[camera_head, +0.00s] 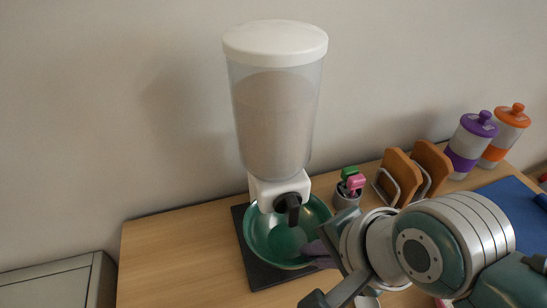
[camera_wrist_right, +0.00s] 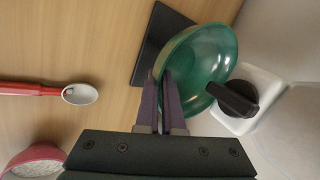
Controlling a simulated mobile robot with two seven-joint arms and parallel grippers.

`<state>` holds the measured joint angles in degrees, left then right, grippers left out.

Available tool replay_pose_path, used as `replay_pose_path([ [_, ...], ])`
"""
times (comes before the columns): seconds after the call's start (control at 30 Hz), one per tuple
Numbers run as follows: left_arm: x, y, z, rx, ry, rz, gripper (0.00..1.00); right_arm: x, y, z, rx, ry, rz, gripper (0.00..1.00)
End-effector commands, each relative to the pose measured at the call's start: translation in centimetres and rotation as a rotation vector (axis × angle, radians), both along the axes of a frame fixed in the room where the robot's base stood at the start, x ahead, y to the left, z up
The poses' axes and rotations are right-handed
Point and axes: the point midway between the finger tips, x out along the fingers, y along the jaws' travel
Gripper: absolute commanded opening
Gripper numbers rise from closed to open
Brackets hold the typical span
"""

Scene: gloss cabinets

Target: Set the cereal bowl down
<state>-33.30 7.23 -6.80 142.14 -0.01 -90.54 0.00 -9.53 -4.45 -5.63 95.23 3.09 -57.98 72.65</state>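The green cereal bowl (camera_head: 284,238) is under the black spout (camera_head: 288,204) of the cereal dispenser (camera_head: 275,110), over a dark base plate (camera_head: 264,273). It looks empty inside. My right gripper (camera_head: 322,254) reaches its right rim in the head view. In the right wrist view the two purple fingers (camera_wrist_right: 160,97) are close together with the rim of the bowl (camera_wrist_right: 200,62) between them. I cannot tell whether the bowl touches the plate. My left gripper is not in view.
A small pot (camera_head: 347,195) with pink and green tops, a wooden-backed rack (camera_head: 396,172) and purple (camera_head: 470,145) and orange (camera_head: 503,138) lidded containers stand right. The wrist view shows a red-handled spoon (camera_wrist_right: 80,94) and a pink bowl (camera_wrist_right: 36,160). Wood left of the plate is clear.

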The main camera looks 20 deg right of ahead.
Motion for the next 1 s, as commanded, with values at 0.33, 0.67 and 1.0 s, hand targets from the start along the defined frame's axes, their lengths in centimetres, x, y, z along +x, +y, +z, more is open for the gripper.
replay_pose_path([
  [0.33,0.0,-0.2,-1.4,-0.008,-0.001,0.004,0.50,0.9,0.3,-3.5,-0.001,-0.002,0.001,0.00],
  [0.67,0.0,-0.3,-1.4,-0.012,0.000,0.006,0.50,0.9,0.3,-3.6,0.000,-0.003,0.000,0.00],
  [1.0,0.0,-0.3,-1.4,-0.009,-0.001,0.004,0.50,0.9,0.3,-3.7,-0.001,-0.001,0.000,0.35],
])
